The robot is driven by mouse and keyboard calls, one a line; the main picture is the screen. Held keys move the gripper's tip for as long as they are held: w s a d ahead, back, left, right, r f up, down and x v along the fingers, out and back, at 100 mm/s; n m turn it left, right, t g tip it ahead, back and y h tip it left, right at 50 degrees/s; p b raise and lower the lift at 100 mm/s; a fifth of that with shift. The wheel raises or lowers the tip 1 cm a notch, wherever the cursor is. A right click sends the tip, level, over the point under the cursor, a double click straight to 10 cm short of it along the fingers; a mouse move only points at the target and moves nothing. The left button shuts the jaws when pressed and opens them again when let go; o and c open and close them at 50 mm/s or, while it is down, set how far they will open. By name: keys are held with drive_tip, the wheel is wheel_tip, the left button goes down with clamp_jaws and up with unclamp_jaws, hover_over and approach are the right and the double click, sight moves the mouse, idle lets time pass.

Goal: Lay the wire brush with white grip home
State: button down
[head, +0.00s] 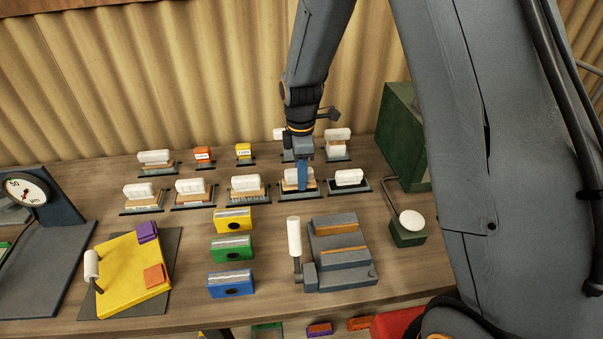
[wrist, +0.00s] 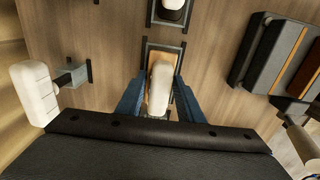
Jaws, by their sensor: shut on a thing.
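The wire brush with white grip (wrist: 158,88) is between the two blue fingers of my gripper (wrist: 160,104), which is shut on it. In the head view, the held brush (head: 290,175) is in the front row, partly hidden by a finger of my gripper (head: 303,180). A dark framed tray (head: 310,188) lies directly under it. The tray's frame also shows around the brush in the wrist view (wrist: 183,48). I cannot tell whether the brush rests in the tray or hangs just above it.
Similar white-gripped brushes stand close on both sides, at left (head: 247,184) and right (head: 348,177). Another white-topped piece (wrist: 35,92) is behind. A grey block with a white handle (head: 340,255) and coloured blocks (head: 233,220) lie in front. A green box (head: 402,135) is at right.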

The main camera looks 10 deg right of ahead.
drive_tip(key=shift+f, duration=0.4)
drive_tip(key=c, duration=1.1)
unclamp_jaws()
drive_tip(key=shift+r+b, duration=1.3)
drive_tip(key=shift+r, duration=2.6)
drive_tip(key=s+d+m, duration=0.3)
drive_tip(key=s+m, duration=0.3)
drive_tip(key=s+d+m+t+b, duration=0.1)
drive_tip(key=s+d+m, duration=0.3)
drive_tip(key=s+m, duration=0.2)
drive_tip(key=s+d+m, duration=0.3)
drive_tip(key=s+m, duration=0.3)
drive_tip(key=shift+d+f, duration=0.15)
drive_tip(key=shift+d, duration=0.2)
